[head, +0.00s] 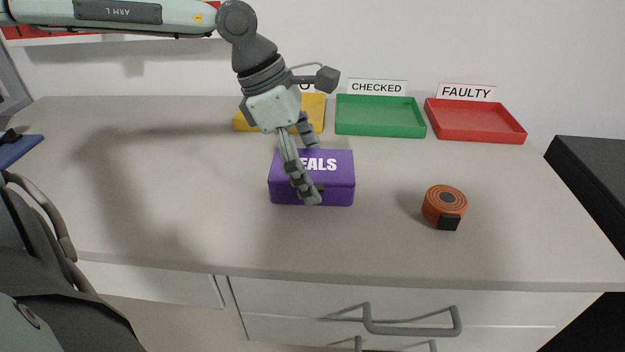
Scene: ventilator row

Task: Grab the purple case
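The purple case (340,171) sits on the grey counter near its middle, with white lettering on top that ends in "EALS". The rest of the lettering is hidden by my gripper. My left gripper (311,174) reaches down over the case from behind and above. Its fingers are spread apart: one crosses the top and comes down at the front face, and the other is at the back edge. I cannot tell whether either finger touches the case. My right gripper is out of view.
An orange-brown round object (444,206) with a black block stands right of the case. Behind are a yellow tray (243,124), a green tray (380,130) labelled CHECKED and a red tray (478,134) labelled FAULTY. A dark box (595,185) stands at right.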

